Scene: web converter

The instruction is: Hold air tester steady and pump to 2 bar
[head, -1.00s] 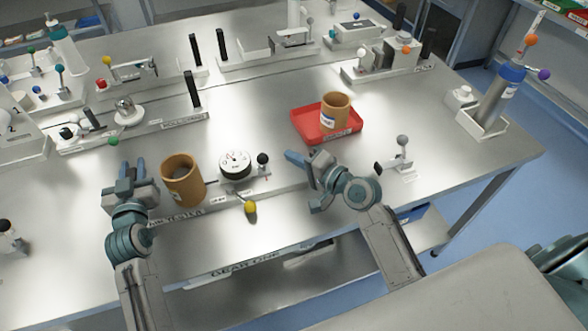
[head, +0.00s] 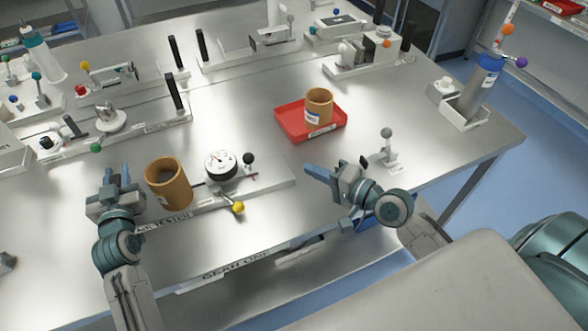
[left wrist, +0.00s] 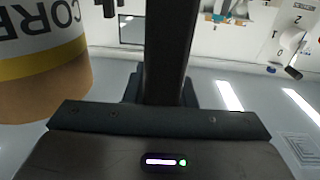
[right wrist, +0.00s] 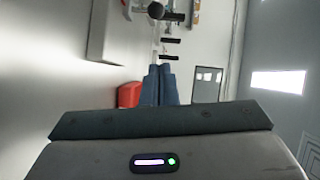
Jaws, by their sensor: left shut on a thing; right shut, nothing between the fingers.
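The air tester is a pale base (head: 262,188) along the table's front edge. It carries a round white gauge (head: 221,164), a brown core (head: 169,190), a black-knobbed lever (head: 248,158) and a yellow-knobbed lever (head: 238,208). The gauge's reading is too small to tell. My left gripper (head: 113,180) is at the base's left end, beside the core, shut on a dark upright handle. The handle shows in the left wrist view (left wrist: 167,50), with the core (left wrist: 40,65) to its left. My right gripper (head: 312,171) is shut and empty, right of the tester and apart from the black knob.
A red tray (head: 284,124) with another brown core (head: 319,104) sits behind my right gripper. A small grey-knobbed stand (head: 387,147) is to the right. Several other fixtures line the back and left. Bare table lies between the tester and the red tray.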

